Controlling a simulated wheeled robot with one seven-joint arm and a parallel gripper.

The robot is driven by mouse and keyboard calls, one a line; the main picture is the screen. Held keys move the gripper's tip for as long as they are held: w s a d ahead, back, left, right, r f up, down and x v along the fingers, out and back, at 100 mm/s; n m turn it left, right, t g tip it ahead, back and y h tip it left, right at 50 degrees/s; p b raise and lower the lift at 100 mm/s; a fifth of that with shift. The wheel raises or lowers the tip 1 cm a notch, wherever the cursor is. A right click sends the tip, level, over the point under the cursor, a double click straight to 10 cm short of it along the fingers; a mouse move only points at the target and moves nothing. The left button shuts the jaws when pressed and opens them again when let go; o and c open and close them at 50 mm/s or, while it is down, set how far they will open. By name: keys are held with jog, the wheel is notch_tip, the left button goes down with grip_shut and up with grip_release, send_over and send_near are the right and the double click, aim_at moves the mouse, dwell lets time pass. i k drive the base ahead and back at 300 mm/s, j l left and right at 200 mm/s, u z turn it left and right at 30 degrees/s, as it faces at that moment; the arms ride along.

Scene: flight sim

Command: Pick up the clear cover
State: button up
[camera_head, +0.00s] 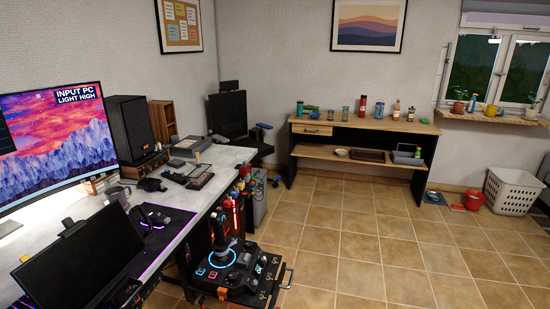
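I cannot make out a clear cover anywhere in the head view; if it is there, it is too small or too see-through to tell. A black flight-control console (240,271) stands at the bottom centre, beside the desk. It has a joystick (218,229), lit ring and square buttons, and several small controls on its right part. My gripper is not in view, and no part of my arm can be made out.
The grey desk (215,160) runs along the left with a large curved monitor (54,138), a black screen (78,262) and a speaker (130,127). A wooden shelf table (365,127) stands at the back wall. A laundry basket (513,190) is far right. The tiled floor (370,245) is clear.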

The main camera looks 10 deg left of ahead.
aim_at(198, 177)
jog(key=i+l, duration=0.1)
jog(key=i, duration=0.85)
jog(key=i+l, duration=0.1)
jog(key=i, duration=0.85)
jog(key=i+j+u, duration=0.1)
jog(key=i+u, duration=0.65)
jog(key=i+l+u, duration=0.35)
jog(key=i+j+u, duration=0.1)
jog(key=i+u, duration=0.3)
jog(key=i, duration=0.45)
